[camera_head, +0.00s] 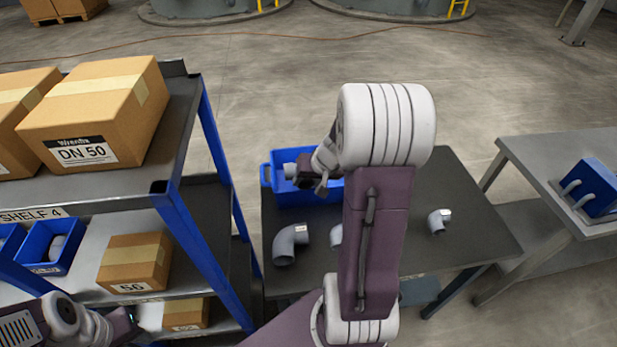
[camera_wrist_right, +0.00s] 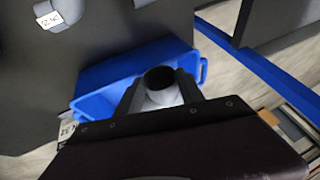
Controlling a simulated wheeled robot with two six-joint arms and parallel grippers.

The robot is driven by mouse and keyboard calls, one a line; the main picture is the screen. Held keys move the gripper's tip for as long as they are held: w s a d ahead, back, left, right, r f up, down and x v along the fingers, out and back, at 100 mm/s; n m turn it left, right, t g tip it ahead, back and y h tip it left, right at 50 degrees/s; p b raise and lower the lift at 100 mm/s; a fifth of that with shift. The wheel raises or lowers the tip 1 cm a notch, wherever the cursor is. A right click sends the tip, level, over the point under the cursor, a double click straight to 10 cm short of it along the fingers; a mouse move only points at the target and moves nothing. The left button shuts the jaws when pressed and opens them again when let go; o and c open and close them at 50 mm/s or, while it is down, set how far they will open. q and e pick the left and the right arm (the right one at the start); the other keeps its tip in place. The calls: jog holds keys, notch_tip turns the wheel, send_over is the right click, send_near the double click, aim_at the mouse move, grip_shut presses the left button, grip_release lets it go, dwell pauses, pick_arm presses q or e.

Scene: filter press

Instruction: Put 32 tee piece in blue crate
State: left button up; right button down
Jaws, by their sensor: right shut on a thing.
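The blue crate (camera_head: 293,197) stands at the far left of the dark table; in the right wrist view its wall (camera_wrist_right: 98,88) shows behind the jaws. My right gripper (camera_head: 304,173) is at the crate in the head view, shut on a grey pipe fitting (camera_head: 290,170). In the right wrist view the fitting (camera_wrist_right: 160,84) sits between the fingers, its round dark opening showing. It overlaps the crate; its height above the crate floor is unclear. My left gripper (camera_head: 125,325) is at the lower left by the shelf, its jaws unclear.
Grey fittings (camera_head: 290,243) (camera_head: 439,220) lie on the dark table (camera_head: 465,245), one partly behind my right arm. A blue-posted shelf (camera_head: 205,245) with cartons and blue bins stands close on the left. Another table (camera_head: 570,150) stands at right.

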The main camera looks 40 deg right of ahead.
jog(key=w+d+f, duration=0.1)
jog(key=w+f, duration=0.1)
jog(key=w, duration=0.1)
jog(key=w+d+f+p, duration=0.1)
jog(key=w+f, duration=0.1)
jog(key=w, duration=0.1)
jog(key=w+d+f+p, duration=0.1)
jog(key=w+f, duration=0.1)
jog(key=w, duration=0.2)
jog(key=shift+w+d+f, duration=0.1)
jog(key=shift+d+f, duration=0.1)
jog(key=shift+d, duration=0.1)
jog(key=shift+w+d+f, duration=0.1)
jog(key=shift+w+f, duration=0.15)
jog(key=shift+w, duration=0.05)
notch_tip(320, 180, down, 4)
jog(key=shift+r+b, duration=0.1)
jog(key=shift+b, duration=0.8)
jog(key=shift+f, duration=0.2)
jog(key=shift+f, duration=0.15)
jog(key=c, duration=0.7)
grip_release()
